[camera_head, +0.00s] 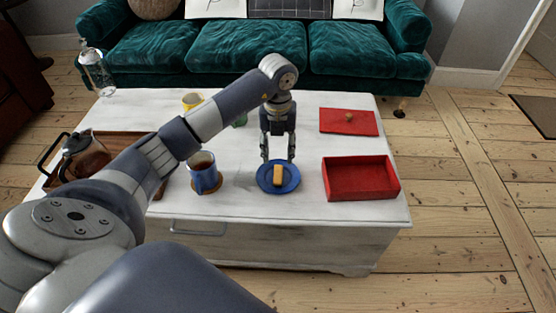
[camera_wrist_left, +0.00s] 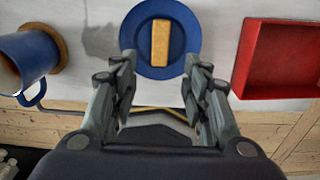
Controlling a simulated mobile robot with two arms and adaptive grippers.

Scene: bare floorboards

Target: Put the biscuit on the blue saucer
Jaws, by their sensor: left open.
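The biscuit (camera_head: 278,176) is a small golden-brown bar lying on the blue saucer (camera_head: 290,185) on the white table. In the left wrist view the biscuit (camera_wrist_left: 160,43) lies lengthwise near the middle of the saucer (camera_wrist_left: 184,65). My left gripper (camera_head: 278,158) is open and points down at the saucer's back edge. In the left wrist view its two fingers (camera_wrist_left: 160,75) are apart, with nothing between the tips, and the biscuit lies beyond them. My right gripper is in neither view.
A red open box (camera_head: 361,194) stands right of the saucer, with its red lid (camera_head: 349,126) behind. A blue mug (camera_head: 205,178) stands on a brown coaster to the left. A wooden tray with a glass pot (camera_head: 88,155) is farther left. A green sofa (camera_head: 250,44) stands behind.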

